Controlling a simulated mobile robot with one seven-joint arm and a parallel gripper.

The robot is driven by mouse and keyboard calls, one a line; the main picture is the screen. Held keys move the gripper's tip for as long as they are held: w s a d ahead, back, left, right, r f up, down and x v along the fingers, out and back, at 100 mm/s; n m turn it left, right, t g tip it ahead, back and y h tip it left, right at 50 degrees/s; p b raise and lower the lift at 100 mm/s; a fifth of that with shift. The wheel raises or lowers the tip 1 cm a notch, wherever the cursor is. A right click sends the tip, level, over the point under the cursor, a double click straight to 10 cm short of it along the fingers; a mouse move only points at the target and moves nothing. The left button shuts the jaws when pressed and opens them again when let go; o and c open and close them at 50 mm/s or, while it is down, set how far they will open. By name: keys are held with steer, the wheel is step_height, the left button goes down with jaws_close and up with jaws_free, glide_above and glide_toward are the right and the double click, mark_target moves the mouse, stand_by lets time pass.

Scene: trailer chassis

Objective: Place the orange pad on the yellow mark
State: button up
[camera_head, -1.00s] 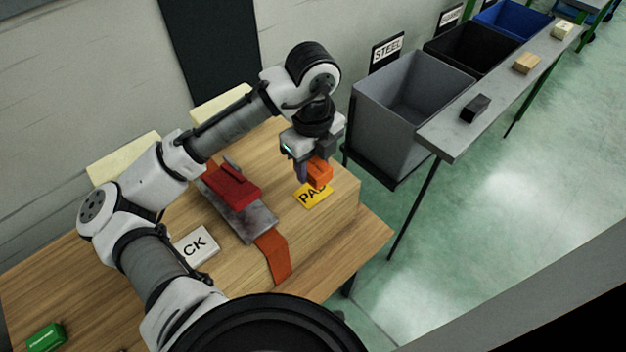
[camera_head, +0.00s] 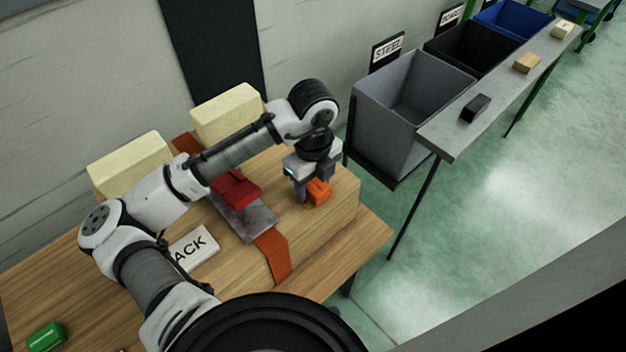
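The orange pad (camera_head: 319,191) is at the tip of my gripper (camera_head: 309,192), over the right part of the wooden block. Only a sliver of the yellow mark (camera_head: 309,205) shows, just below and left of the pad; the pad and gripper hide the rest, with its lettering. My gripper points down and its fingers are around the pad. I cannot tell from this view whether the pad touches the surface.
A red clamp-like part (camera_head: 235,187) sits on a grey metal plate (camera_head: 250,222) left of the gripper, with an orange strap (camera_head: 272,255) across the block. Cream blocks (camera_head: 226,115) stand behind. A grey bin (camera_head: 405,105) stands at the right.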

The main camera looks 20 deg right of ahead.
mark_target(313, 182)
steer(key=shift+o, duration=0.9)
step_height(313, 182, up, 12)
steer(key=shift+r, duration=0.2)
